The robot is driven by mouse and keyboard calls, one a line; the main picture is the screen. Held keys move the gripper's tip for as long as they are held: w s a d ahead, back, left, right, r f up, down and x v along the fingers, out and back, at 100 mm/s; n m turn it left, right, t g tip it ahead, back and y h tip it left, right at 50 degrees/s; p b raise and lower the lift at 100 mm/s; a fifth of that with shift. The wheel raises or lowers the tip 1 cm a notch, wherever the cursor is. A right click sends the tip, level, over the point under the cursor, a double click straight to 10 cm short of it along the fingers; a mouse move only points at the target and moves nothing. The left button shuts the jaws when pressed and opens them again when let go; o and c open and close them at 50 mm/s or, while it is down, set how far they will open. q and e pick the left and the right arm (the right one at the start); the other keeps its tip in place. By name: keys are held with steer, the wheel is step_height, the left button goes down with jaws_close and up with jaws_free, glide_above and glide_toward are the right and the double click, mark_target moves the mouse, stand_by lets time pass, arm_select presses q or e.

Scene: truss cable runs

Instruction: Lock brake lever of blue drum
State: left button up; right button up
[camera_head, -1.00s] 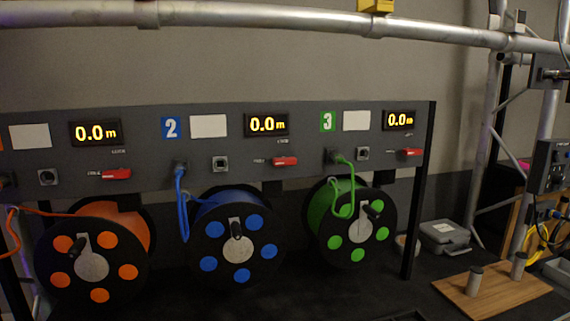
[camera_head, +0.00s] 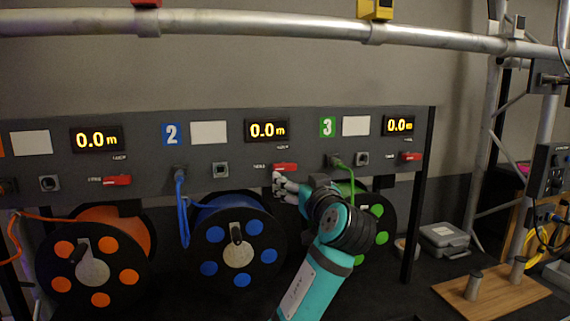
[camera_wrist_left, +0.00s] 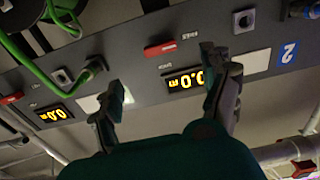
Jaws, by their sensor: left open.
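The blue drum (camera_head: 239,240) hangs below panel section 2, with its blue cable running up to the panel. Its red brake lever (camera_head: 285,167) lies horizontal on the panel under the 0.0 m display; small labels sit to its left and above. My left gripper (camera_head: 280,185) is just below and in front of this lever, apart from it as far as I can tell. In the left wrist view the lever (camera_wrist_left: 160,48) appears beyond the gap between the two spread fingers (camera_wrist_left: 163,70), with nothing held. My right gripper is not in view.
An orange drum (camera_head: 92,265) hangs to the left and a green drum (camera_head: 376,235), partly hidden by my arm, to the right. Both have similar red levers. A metal truss tube (camera_head: 250,20) crosses above. A wooden board (camera_head: 495,292) and grey case (camera_head: 443,238) are at right.

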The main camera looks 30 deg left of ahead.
mark_target(286, 168)
arm_select(q)
steer(key=p+x, duration=0.3)
steer(key=x, duration=0.9)
steer(key=shift+w+a+p, duration=0.15)
steer(key=shift+a+p, duration=0.05)
steer(key=shift+p, duration=0.1)
steer(key=c, duration=1.2)
